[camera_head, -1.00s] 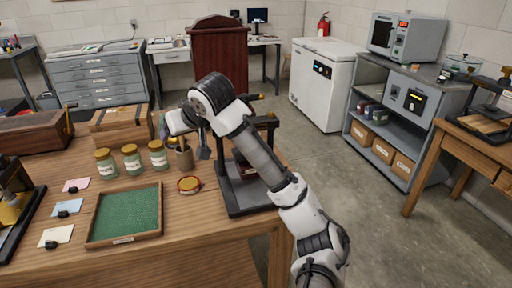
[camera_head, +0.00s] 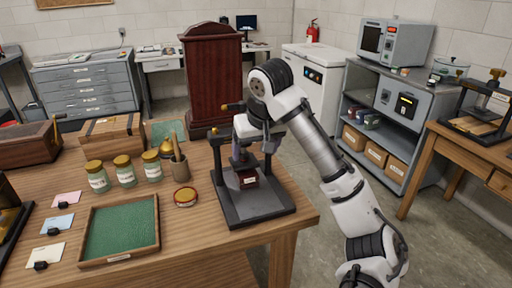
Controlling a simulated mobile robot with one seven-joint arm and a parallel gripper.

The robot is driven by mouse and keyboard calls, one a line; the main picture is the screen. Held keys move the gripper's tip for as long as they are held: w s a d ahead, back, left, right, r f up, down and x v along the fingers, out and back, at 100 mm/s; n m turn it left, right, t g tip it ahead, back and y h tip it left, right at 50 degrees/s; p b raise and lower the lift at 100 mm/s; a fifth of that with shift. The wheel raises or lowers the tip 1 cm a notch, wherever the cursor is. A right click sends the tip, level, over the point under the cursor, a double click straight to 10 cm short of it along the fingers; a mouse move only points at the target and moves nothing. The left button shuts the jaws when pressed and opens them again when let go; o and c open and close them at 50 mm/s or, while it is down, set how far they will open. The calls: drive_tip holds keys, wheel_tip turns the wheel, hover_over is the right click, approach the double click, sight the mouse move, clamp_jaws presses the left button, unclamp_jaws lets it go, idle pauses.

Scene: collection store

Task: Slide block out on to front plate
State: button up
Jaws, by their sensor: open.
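A dark red block (camera_head: 247,181) with a small pale label sits low inside a black press frame (camera_head: 219,165), under the frame's crossbar. The press's dark front plate (camera_head: 262,207) extends toward me from the block and its front part is bare. My gripper (camera_head: 250,143) points down at the press, close to the crossbar and above the block. It is open, and I see nothing held in it. My wrist and the gripper cover part of the crossbar and the space behind it. I cannot tell whether a fingertip touches the frame.
The press stands near the right edge of the wooden table (camera_head: 190,237). To its left are a round red tin (camera_head: 186,197), a brush pot (camera_head: 177,167), several jars (camera_head: 124,171) and a green-lined tray (camera_head: 151,244).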

sight(250, 177)
drive_tip(key=p+x, duration=0.1)
drive_tip(key=x, duration=1.2)
drive_tip(key=shift+w+f, duration=0.25)
drive_tip(key=shift+f, duration=0.1)
drive_tip(key=c, duration=1.1)
